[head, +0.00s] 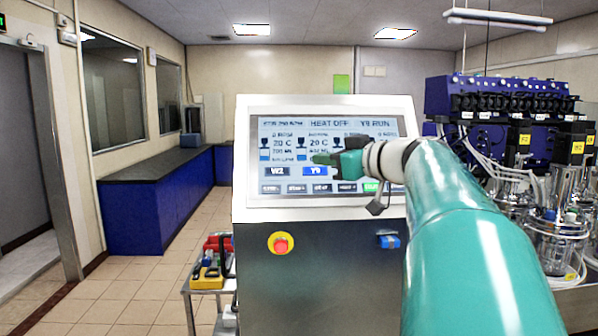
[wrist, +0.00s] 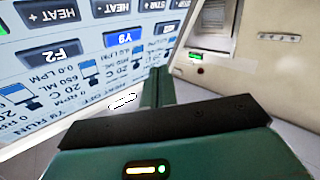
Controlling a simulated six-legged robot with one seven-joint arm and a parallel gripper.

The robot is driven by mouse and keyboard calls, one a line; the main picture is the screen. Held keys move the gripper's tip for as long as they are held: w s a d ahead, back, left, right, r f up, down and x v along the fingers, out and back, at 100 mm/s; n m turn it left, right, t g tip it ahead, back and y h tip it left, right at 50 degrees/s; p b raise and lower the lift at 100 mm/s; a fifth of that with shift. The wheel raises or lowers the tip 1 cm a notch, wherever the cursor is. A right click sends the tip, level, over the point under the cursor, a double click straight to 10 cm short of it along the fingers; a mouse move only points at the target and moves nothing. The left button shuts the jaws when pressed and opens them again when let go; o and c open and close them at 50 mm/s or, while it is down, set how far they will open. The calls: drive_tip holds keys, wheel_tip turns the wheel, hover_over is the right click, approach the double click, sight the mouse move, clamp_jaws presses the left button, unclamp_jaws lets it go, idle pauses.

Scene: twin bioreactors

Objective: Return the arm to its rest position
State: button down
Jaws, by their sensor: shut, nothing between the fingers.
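My arm (head: 455,215) reaches forward from the lower right of the head view, with its end in front of the control screen (head: 285,135). My gripper (head: 322,159) is shut and empty, its fingers pointing left across the lower middle of the screen. In the wrist view the closed fingers (wrist: 156,88) stand beside the screen (wrist: 75,75), which looks tilted and upside down there. I cannot tell whether the fingertips touch it. The screen shows "HEAT OFF", 20 C readings and a row of buttons. My wrist hides part of its right side.
The metal console has a red stop button (head: 281,243) on a yellow base and a blue connector (head: 388,241). Glass bioreactor vessels (head: 560,235) with tubing stand close on the right. A cart with a yellow tool (head: 207,277) is at lower left. The tiled floor left is clear.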

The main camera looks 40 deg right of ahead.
idle(0.4)
drive_tip(key=a+f+m+g+y, duration=0.1)
drive_tip(key=a+f+g, duration=0.2)
drive_tip(key=a+f, duration=0.5)
drive_tip(key=a+f+m+g+y, duration=0.1)
drive_tip(key=a+f+g, duration=0.2)
drive_tip(key=a+f, duration=0.6)
drive_tip(key=s+a+f+g+h, duration=0.4)
drive_tip(key=s+a+f, duration=0.9)
drive_tip(key=f, duration=0.4)
drive_tip(key=shift+s+a+f+m+g, duration=0.15)
drive_tip(key=shift+s+a+m+g, duration=0.3)
drive_tip(key=shift+s, duration=0.25)
drive_tip(key=shift+d, duration=0.15)
